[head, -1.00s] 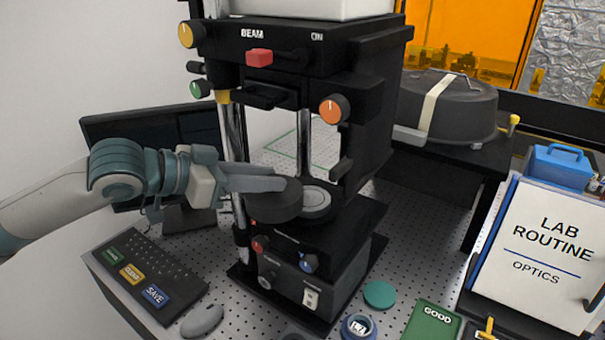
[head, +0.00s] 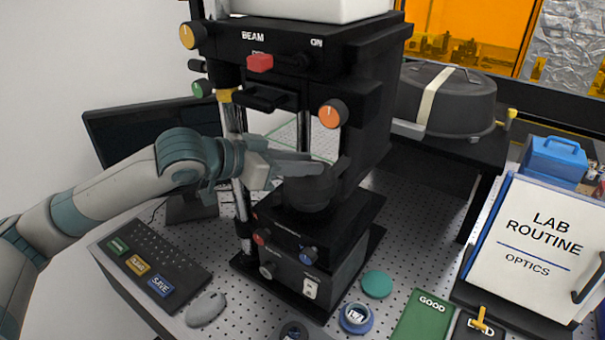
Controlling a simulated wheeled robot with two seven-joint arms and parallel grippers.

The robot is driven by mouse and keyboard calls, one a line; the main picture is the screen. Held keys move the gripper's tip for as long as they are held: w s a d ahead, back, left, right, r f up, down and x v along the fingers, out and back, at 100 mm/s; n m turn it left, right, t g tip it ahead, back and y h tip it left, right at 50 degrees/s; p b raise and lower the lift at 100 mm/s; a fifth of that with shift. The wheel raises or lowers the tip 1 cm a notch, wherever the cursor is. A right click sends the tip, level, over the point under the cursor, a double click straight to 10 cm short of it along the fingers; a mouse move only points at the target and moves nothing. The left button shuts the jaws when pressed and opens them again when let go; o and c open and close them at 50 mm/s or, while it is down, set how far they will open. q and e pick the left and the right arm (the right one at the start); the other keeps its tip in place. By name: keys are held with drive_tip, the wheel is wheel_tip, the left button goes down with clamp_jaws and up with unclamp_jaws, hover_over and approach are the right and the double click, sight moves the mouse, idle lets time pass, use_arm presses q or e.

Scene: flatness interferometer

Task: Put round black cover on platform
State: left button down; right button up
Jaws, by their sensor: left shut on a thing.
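The round black cover (head: 308,194) is inside the black interferometer, over the place of the small round platform. The platform's light round top is hidden behind or under the cover, and I cannot tell whether the two touch. The black stage block (head: 340,222) shows just below. My left gripper (head: 314,164) reaches in from the left and is shut on the cover at its upper side. My right gripper is not in view.
The interferometer's upper housing (head: 290,42) with knobs and its posts close in around the gripper. A keyboard (head: 150,262), mouse (head: 206,309), teal disc (head: 377,284) and green GOOD pad (head: 424,318) lie in front. A strapped dark case (head: 470,103) stands behind right.

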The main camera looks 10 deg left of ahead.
sight(307, 176)
use_arm(q)
wheel_tip(307, 176, down, 2)
drive_tip(key=shift+f+p, duration=0.25)
drive_tip(key=shift+p, duration=0.4)
drive_tip(key=shift+f, duration=0.25)
drive_tip(key=shift+f, duration=0.1)
drive_tip(key=c, duration=1.6)
unclamp_jaws()
drive_tip(key=shift+o, duration=0.7)
